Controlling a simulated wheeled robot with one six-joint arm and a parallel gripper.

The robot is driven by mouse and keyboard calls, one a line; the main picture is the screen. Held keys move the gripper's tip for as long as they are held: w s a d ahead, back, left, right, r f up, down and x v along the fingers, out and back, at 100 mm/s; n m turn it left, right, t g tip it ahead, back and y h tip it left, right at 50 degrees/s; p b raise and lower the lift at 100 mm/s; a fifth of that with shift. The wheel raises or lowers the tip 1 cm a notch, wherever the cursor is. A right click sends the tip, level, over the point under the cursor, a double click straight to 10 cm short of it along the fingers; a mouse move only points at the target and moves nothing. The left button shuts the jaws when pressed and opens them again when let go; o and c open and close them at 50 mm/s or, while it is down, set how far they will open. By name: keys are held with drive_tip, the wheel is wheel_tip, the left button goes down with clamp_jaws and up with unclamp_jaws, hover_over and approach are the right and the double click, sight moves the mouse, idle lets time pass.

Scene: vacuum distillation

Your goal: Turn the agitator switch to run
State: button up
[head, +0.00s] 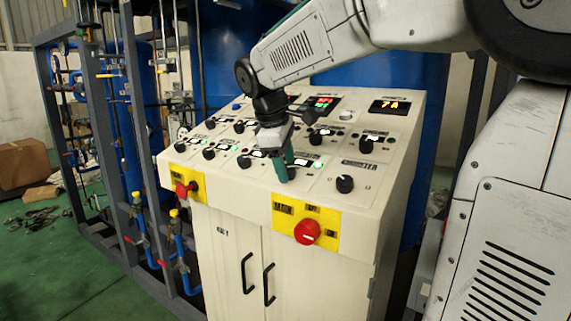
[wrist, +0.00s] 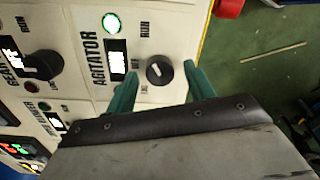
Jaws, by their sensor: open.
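The agitator switch (wrist: 159,71) is a round black knob with a white pointer mark, on a cream panel beside the printed word AGITATOR. In the wrist view RUN is printed above it and OFF to its left. A lit green lamp (wrist: 112,23) and a white display (wrist: 117,59) sit by it. My gripper (wrist: 160,88) is open, its two green fingers to the left and right below the knob, with the knob between and just beyond them. No grip on it shows. In the head view my gripper (head: 283,168) is low over the panel's front and largely covers the switch.
Other black knobs are close by, one at the panel's right (head: 345,184) and the gear switch (wrist: 43,66) in the wrist view. Blue tanks and a pipe frame (head: 110,140) stand behind and left.

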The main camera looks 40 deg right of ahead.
drive_tip(key=v, duration=0.7)
drive_tip(key=shift+r, duration=0.25)
drive_tip(key=shift+a, duration=0.1)
drive_tip(key=s+a+f+m+y, duration=0.2)
drive_tip(key=s+a+f+m, duration=0.2)
drive_tip(key=s+f, duration=0.5)
drive_tip(key=s+a+f+m+y, duration=0.1)
drive_tip(key=s+a+f+m, duration=0.3)
drive_tip(key=s+f, duration=0.5)
drive_tip(key=s, duration=0.6)
drive_tip(key=shift+y, duration=0.4)
